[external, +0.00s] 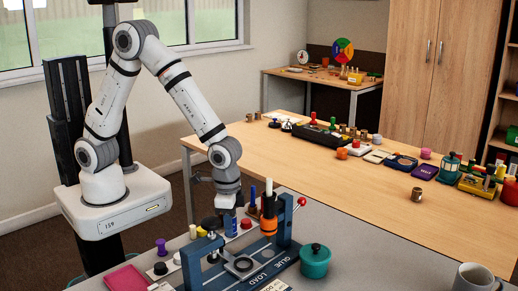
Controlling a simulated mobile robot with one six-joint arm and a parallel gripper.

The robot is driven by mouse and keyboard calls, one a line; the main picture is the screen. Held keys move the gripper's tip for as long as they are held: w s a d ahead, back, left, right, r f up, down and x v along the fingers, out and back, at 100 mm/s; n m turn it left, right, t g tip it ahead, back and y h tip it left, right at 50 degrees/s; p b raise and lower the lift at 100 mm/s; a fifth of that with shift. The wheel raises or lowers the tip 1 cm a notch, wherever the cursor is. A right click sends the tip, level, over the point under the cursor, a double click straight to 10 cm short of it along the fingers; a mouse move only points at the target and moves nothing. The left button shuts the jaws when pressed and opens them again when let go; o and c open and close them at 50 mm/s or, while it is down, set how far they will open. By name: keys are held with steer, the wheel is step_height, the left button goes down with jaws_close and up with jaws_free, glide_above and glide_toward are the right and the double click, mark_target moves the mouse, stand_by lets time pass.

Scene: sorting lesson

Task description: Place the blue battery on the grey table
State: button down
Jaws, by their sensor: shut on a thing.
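My gripper (229,209) points down over the back part of the grey table (395,262). It is shut on a small blue cylinder, which looks like the blue battery (230,223). The battery is upright below the fingers. Its lower end is close to the table, among other small objects, and I cannot tell whether it touches the surface.
A blue press frame (285,222) stands in front of my gripper, with an orange and black cylinder (269,219) nearby. A green pot (315,262), a mug (475,277) and a pink pad (125,279) also stand on the grey table. Its right middle is clear.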

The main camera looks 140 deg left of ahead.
steer(key=shift+f, duration=0.2)
steer(key=c, duration=1)
jaws_free()
steer(key=shift+r, duration=0.1)
step_height(320, 180, up, 7)
steer(key=shift+s+d+r, duration=0.1)
steer(key=shift+d+r+p, duration=0.2)
steer(key=shift+r+p, duration=0.15)
steer(key=shift+r, duration=0.2)
steer(key=s+d+r+m+t+p, duration=0.2)
steer(key=s+d+r+m+p, duration=0.4)
steer(key=s+d+r, duration=1.1)
steer(key=shift+s+d+r+m, duration=0.15)
steer(key=shift+s+d+m, duration=0.25)
steer(key=shift+s+m, duration=0.3)
